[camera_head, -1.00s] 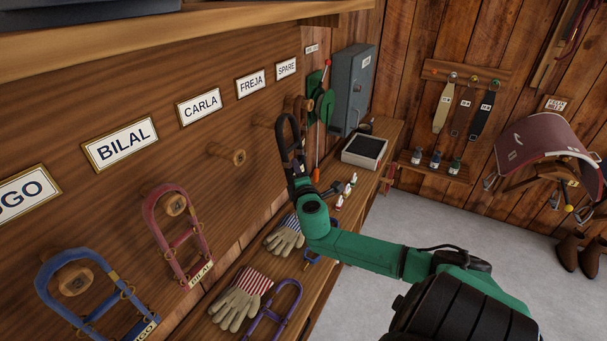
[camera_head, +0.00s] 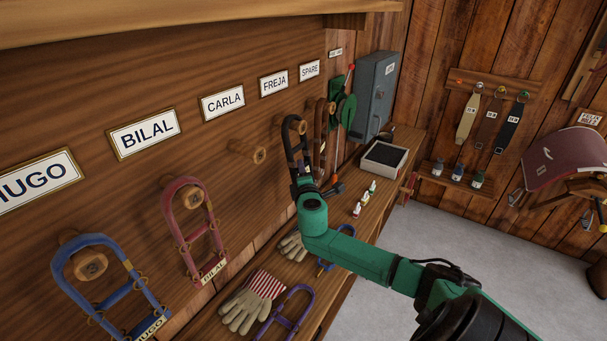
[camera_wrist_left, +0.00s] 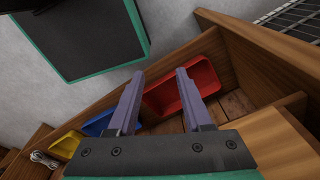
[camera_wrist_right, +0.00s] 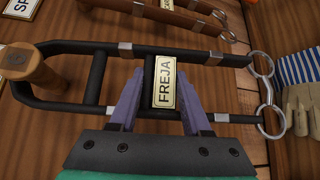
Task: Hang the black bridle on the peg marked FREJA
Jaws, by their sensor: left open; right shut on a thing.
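The black bridle (camera_head: 288,142) hangs upright in front of the wall board, below the FREJA sign (camera_head: 273,82). My right gripper (camera_head: 304,180) is shut on its lower part; the right wrist view shows the fingers at its FREJA tag (camera_wrist_right: 164,82). A wooden peg (camera_wrist_right: 38,72) shows inside the bridle's top loop there. In the head view a peg end (camera_head: 301,128) also shows at the loop. I cannot tell whether the bridle's weight rests on it. My left gripper (camera_wrist_left: 160,76) is open and empty, outside the head view.
A brown bridle (camera_head: 320,135) hangs close right, below the SPARE sign (camera_head: 309,69). CARLA's peg (camera_head: 255,153) is bare. Red (camera_head: 190,228) and blue (camera_head: 110,290) halters hang left. Gloves (camera_head: 245,310) and a tray (camera_head: 385,157) lie on the bench. A red bin (camera_wrist_left: 182,88) is below my left gripper.

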